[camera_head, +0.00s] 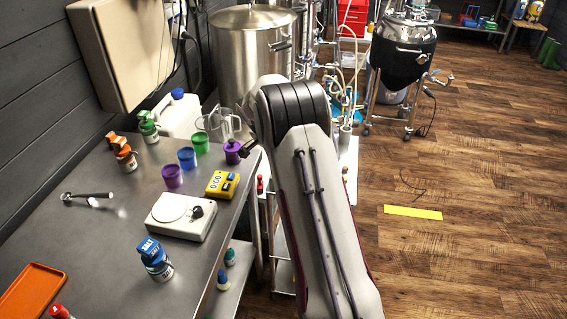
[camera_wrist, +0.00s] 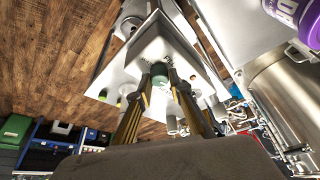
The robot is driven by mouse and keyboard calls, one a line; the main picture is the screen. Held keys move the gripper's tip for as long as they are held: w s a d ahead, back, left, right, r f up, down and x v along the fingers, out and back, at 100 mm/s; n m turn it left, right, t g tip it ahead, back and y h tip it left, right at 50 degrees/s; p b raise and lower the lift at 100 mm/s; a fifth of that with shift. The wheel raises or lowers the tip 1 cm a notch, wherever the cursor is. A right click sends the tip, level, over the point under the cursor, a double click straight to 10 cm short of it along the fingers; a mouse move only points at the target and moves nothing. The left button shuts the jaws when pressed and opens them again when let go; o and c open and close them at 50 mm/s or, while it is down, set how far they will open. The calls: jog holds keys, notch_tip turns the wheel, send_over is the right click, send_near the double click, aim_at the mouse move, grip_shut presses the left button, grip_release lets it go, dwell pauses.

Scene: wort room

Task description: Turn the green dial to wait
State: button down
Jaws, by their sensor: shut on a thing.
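In the wrist view, the green dial (camera_wrist: 159,70) is a small round knob on the face of a pale box (camera_wrist: 157,48). My gripper (camera_wrist: 160,78) has its two yellow-and-dark fingers on either side of the dial, closed on it. No mark or wording around the dial can be read, so which setting it points to cannot be told. In the head view, my arm covers the middle of the picture, and neither the green dial nor the closed fingers can be made out.
A steel bench (camera_head: 110,225) at left holds a white scale (camera_head: 181,216), a yellow meter (camera_head: 221,184), several coloured cups and bottles, and an orange tray (camera_head: 32,291). A steel tank (camera_head: 247,60) stands behind. The wood floor (camera_head: 480,200) at right is mostly clear.

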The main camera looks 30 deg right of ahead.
jog(key=shift+m+g, duration=0.4)
jog(key=shift+m, duration=0.8)
jog(key=shift+f, duration=0.1)
jog(key=shift+a, duration=0.1)
jog(key=c, duration=1.8)
grip_release()
jog(key=shift+c, duration=0.2)
jog(key=shift+n+t, duration=0.7)
jog(key=shift+n, duration=1.2)
jog(key=shift+s+n+t+y, duration=0.1)
jog(key=shift+n+t+y, duration=0.35)
jog(key=shift+n, duration=1.25)
jog(key=shift+n+t, duration=0.35)
jog(key=shift+n, duration=0.25)
